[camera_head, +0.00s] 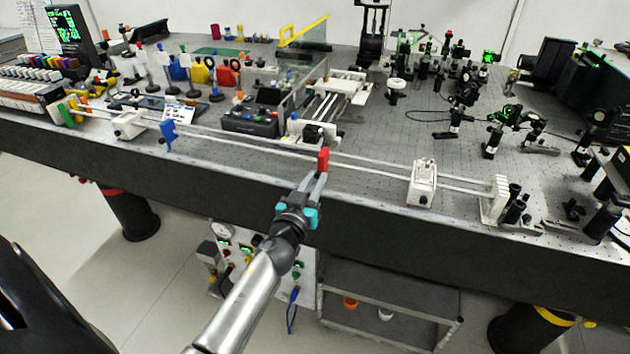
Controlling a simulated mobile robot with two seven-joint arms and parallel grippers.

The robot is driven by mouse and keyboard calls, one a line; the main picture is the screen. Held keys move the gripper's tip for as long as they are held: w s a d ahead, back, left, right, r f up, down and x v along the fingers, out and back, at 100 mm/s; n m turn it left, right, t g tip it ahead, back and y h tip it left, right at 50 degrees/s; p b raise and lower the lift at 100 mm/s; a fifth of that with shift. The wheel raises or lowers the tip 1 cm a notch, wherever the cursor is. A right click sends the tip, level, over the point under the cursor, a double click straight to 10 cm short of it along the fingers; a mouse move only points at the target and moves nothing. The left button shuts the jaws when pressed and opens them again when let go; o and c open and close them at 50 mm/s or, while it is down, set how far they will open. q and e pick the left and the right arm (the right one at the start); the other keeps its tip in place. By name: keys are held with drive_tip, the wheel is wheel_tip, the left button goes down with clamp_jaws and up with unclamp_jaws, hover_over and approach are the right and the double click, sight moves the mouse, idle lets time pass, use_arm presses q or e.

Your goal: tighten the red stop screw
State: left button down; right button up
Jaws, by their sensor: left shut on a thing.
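The red stop screw (323,157) shows as a small red upright piece near the front edge of the bench, beside the long pale rail (372,169). My left gripper (321,173) reaches up to it from below, and its fingers are shut on the red piece. The fingers cover its lower part, so its thread and seat are hidden. My right gripper is not in view.
A white carriage (423,184) sits on the rail to the right, and a white end block (494,200) stands at its right end. A blue piece (168,134) stands to the left. A dark control box (250,121) and optics lie behind.

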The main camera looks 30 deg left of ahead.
use_arm(q)
drive_tip(key=shift+m, duration=0.3)
drive_tip(key=m, duration=1.1)
drive_tip(key=shift+b, duration=0.3)
drive_tip(key=m, duration=1)
drive_tip(key=shift+f, duration=0.1)
drive_tip(key=shift+d+m, duration=0.1)
drive_tip(key=shift+m, duration=0.3)
drive_tip(key=c, duration=0.8)
unclamp_jaws()
